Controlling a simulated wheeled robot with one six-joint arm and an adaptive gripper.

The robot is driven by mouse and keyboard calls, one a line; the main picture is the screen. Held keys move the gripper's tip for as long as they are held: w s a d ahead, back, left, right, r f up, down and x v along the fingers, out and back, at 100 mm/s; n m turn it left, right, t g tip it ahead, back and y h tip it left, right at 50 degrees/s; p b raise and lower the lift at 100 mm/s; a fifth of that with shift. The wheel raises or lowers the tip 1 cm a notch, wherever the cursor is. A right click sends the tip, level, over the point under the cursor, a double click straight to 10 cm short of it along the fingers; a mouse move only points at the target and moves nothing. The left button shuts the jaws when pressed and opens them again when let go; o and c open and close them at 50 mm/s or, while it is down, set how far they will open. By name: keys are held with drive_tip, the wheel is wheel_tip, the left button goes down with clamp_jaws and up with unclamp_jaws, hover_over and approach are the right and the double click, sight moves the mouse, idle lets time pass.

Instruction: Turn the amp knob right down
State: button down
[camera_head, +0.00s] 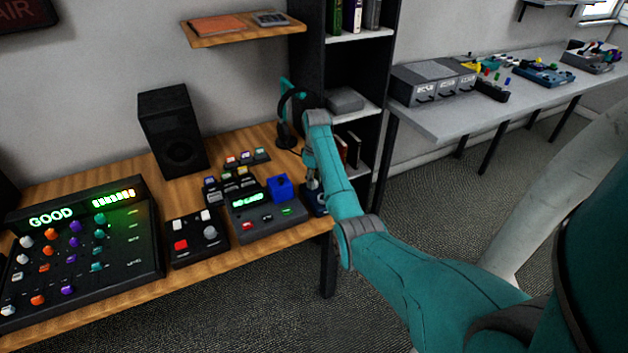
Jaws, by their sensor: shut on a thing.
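My teal arm reaches in from the right, and my gripper (313,186) points down at the right end of the wooden desk. It is directly over a small dark blue box (317,205), which looks like the amp. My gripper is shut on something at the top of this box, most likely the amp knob. The knob itself is hidden by the fingers and is too small to make out, so its setting cannot be read.
Left of the box stand a bright blue cube (281,188) and a grey device with a green display (263,212). A headphone stand (284,130) is behind. A lit mixer (80,250) fills the desk's left. The desk's front edge (290,238) is close.

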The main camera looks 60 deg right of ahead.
idle(0.3)
drive_tip(key=c, duration=0.9)
unclamp_jaws()
drive_tip(key=shift+o, duration=0.2)
drive_tip(key=shift+r, duration=0.1)
drive_tip(key=r, duration=0.7)
drive_tip(key=shift+d+r, duration=0.15)
drive_tip(key=shift+d, duration=0.05)
drive_tip(key=shift+s, duration=0.1)
